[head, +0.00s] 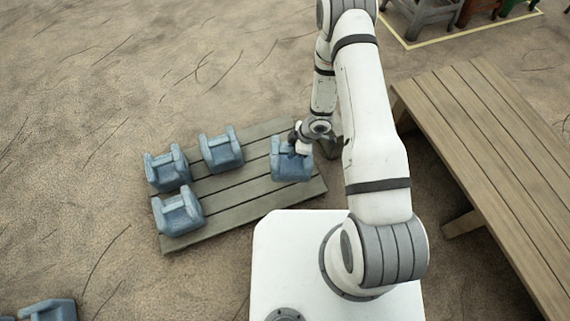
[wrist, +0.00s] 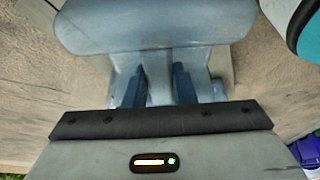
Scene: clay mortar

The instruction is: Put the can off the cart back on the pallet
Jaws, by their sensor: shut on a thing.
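A blue can (head: 291,165) is at the right end of the slatted wooden pallet (head: 235,188) in the head view. My gripper (head: 299,146) is shut on its top, at the handle. In the wrist view the can (wrist: 155,25) fills the upper middle, with my gripper's fingers (wrist: 158,85) closed around its handle. The can looks upright. I cannot tell whether its base touches the slats. Three other blue cans (head: 221,153) stand on the pallet's left half. No cart is clearly seen.
A long plank table (head: 490,150) stands to the right of my arm. Several pieces (head: 425,15) stand inside a yellow floor outline at top right. Another blue can (head: 48,310) is on the ground at bottom left. The middle of the pallet is bare.

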